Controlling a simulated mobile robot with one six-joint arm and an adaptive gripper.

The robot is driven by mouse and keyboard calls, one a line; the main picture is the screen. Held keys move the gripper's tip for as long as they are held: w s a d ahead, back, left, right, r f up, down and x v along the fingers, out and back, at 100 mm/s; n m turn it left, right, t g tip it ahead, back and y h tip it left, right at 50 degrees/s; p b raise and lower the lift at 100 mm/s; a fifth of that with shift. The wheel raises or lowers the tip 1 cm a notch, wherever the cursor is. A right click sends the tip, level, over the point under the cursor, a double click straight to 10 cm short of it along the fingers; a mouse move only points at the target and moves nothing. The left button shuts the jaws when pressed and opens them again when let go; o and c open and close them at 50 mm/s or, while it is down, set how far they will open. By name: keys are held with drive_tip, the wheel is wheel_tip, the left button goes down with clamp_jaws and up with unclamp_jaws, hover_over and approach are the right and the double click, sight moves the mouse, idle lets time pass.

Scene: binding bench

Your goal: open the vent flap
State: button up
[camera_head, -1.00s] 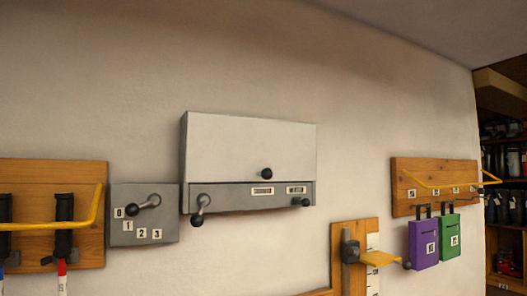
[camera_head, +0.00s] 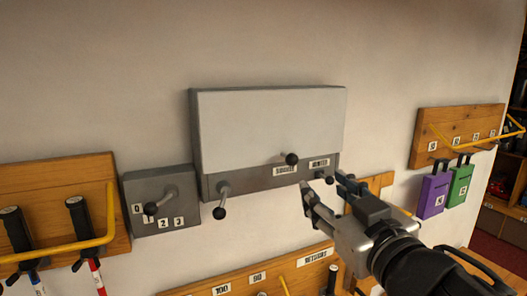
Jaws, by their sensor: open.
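A grey wall box carries a wide pale front panel (camera_head: 268,125), which looks like the vent flap. The panel lies flat against the box front, and a black ball knob (camera_head: 291,159) sits at its lower edge. My gripper (camera_head: 323,185) is open and empty, below and right of this knob. Its fingertips are apart from the knob in the picture; the depth gap is hard to judge. The grey strip (camera_head: 248,181) below the panel has a crank with a black ball (camera_head: 219,213) at left, two labels and a small dark knob (camera_head: 327,180) close to my fingertips.
A grey dial box (camera_head: 160,200) with a lever and numbers hangs to the left. Beyond it is a wooden rack (camera_head: 60,180) with a yellow bar. A labelled wooden board (camera_head: 240,282) lies below. The wall above is clear.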

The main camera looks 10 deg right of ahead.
sight(294, 162)
drive_tip(key=w, duration=0.5)
drive_tip(key=w+a+b, duration=0.1)
drive_tip(key=w, duration=0.5)
drive_tip(key=w+a+b, duration=0.1)
drive_tip(key=w, duration=0.4)
drive_tip(key=shift+w+f, duration=0.1)
drive_tip(key=shift+w, duration=0.2)
drive_tip(key=shift+c, duration=0.6)
clamp_jaws()
